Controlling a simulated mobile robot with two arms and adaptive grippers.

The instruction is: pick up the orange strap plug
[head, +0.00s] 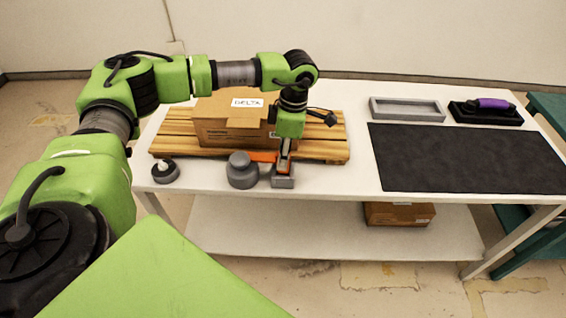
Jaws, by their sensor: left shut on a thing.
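The orange strap plug (263,156) shows as an orange strip at the front edge of the wooden pallet, in the middle of the head view. My left gripper (285,166) points down and is shut on it; its fingers hide part of the plug. A small grey block (284,182) stands right below the fingertips. I cannot tell whether the plug touches this block. My right gripper is not in view.
A cardboard box labelled DELTA (225,132) sits on the pallet (175,143). A grey knobbed piece (242,173) and a small round grey piece (166,172) stand along the table's front edge. A black mat (465,158), a grey tray (407,116) and a purple-handled tool (489,104) are at right.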

